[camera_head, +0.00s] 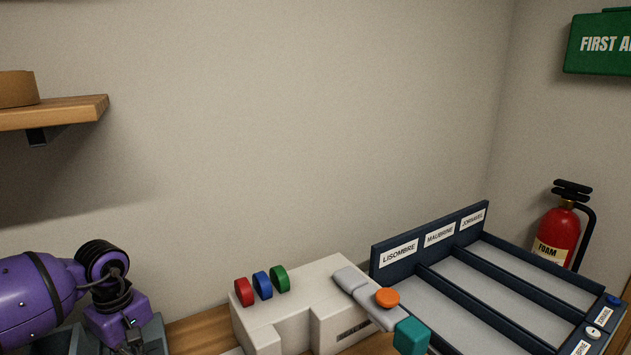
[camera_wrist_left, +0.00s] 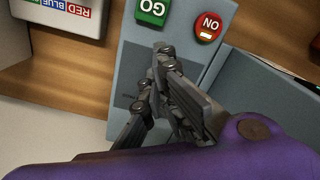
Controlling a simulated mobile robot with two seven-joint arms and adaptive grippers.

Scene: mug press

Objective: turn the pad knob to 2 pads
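The cream press machine (camera_head: 330,310) stands at the lower middle of the head view. It carries red (camera_head: 243,292), blue (camera_head: 262,285) and green (camera_head: 280,279) discs, and a grey arm with an orange round piece (camera_head: 387,297). No knob marked with pad numbers can be made out. My right gripper is out of view.
A dark-framed tray (camera_head: 425,265) with labelled lanes is right of the press, with a teal block (camera_head: 411,336) near its front corner. A fire extinguisher (camera_head: 558,235) stands behind it. A wooden shelf (camera_head: 55,112) juts out at left.

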